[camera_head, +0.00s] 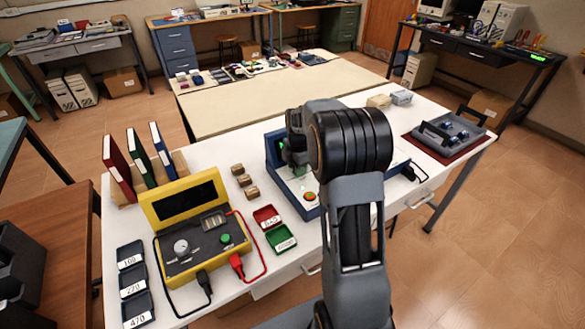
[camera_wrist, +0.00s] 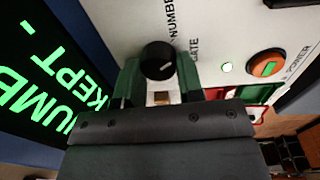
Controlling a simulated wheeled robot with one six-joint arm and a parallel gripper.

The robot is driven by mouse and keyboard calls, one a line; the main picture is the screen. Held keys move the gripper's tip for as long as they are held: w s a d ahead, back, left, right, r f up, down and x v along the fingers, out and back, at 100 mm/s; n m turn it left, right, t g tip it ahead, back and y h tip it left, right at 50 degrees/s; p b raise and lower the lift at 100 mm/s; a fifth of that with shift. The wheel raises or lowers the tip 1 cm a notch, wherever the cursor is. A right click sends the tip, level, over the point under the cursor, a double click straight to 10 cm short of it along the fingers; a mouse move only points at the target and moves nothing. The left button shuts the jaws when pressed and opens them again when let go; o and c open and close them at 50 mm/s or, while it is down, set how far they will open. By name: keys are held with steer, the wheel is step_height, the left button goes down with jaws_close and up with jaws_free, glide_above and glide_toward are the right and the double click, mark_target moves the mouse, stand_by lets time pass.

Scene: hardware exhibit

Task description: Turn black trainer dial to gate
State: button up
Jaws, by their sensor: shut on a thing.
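The black dial (camera_wrist: 156,56) shows in the wrist view on the pale panel of the trainer (camera_wrist: 118,18). It has a short white mark; which label the mark points at I cannot tell. The words NUMBER and GATE are printed beside it. My gripper (camera_wrist: 158,80) is shut on the dial, with one green fingertip on each side. In the head view the blue-edged trainer (camera_head: 283,183) stands on the white table, partly hidden by my arm. My gripper (camera_head: 298,168) is down over its panel there, and the dial is hidden.
The trainer's screen (camera_wrist: 45,70) shows green letters, partly reading NUMB and KEPT. A yellow-cased unit (camera_head: 195,230), small red tray (camera_head: 267,217) and green tray (camera_head: 281,239) stand left of the trainer.

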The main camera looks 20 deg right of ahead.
steer(key=m, duration=0.6)
steer(key=shift+d+p, duration=0.2)
steer(key=shift+p, duration=0.15)
steer(key=shift+f+m, duration=0.1)
steer(key=shift+m, duration=0.2)
steer(key=o, duration=0.7)
steer(key=shift+s+d, duration=0.1)
steer(key=shift+d, duration=0.05)
steer(key=shift+o, duration=1.1)
steer(key=shift+a, duration=0.2)
steer(key=shift+r, duration=0.25)
step_height(320, 180, up, 13)
steer(key=shift+s+a+r+p, duration=0.2)
steer(key=shift+s+p, duration=0.05)
steer(key=shift+p, duration=0.1)
